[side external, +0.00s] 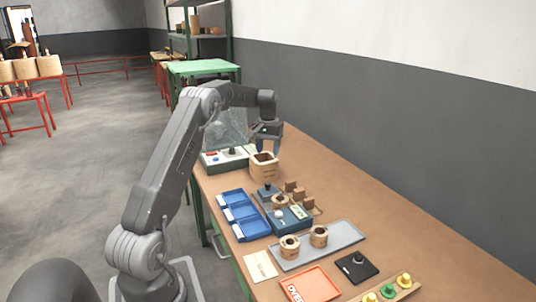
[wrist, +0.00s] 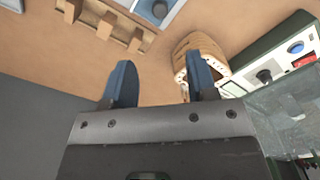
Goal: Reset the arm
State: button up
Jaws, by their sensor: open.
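My gripper (side external: 268,146) is raised above the far part of the workbench, with its fingers pointing down. In the wrist view its two blue fingertips (wrist: 160,82) are spread apart with nothing between them. A large tan coil block (side external: 264,167) with a dark opening stands on the bench just below the gripper. It shows in the wrist view behind the right finger (wrist: 200,45), which hides part of it. Two smaller tan coils (side external: 318,237) stand upright on a grey tray (side external: 345,240).
A control box with a clear screen (side external: 225,158) stands beside the coil block. Blue bins (side external: 243,228), a blue device (side external: 290,219) and a wooden rack (side external: 300,196) lie nearer. An orange tray (side external: 310,286), a black pad (side external: 357,267) and coloured knobs (side external: 387,290) are at the near end. The bench's right side is clear.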

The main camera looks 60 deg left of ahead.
jog(key=s+d+r+m+t, duration=0.1)
jog(key=d+r, duration=0.4)
jog(key=d, duration=0.3)
jog(key=s+d+r+m+t+y, duration=0.15)
jog(key=d+r, duration=0.25)
jog(key=d, duration=0.4)
jog(key=s+d+r+m+h, duration=0.1)
jog(key=d+r+m, duration=0.1)
jog(key=d+r, duration=0.45)
jog(key=s+d+f+m+t, duration=0.1)
jog(key=s+d+f+m, duration=0.1)
jog(key=s+d, duration=0.7)
jog(key=s+d+f+m+t, duration=0.2)
jog(key=s+d, duration=0.8)
jog(key=shift+s+f, duration=0.3)
jog(key=shift+s, duration=0.05)
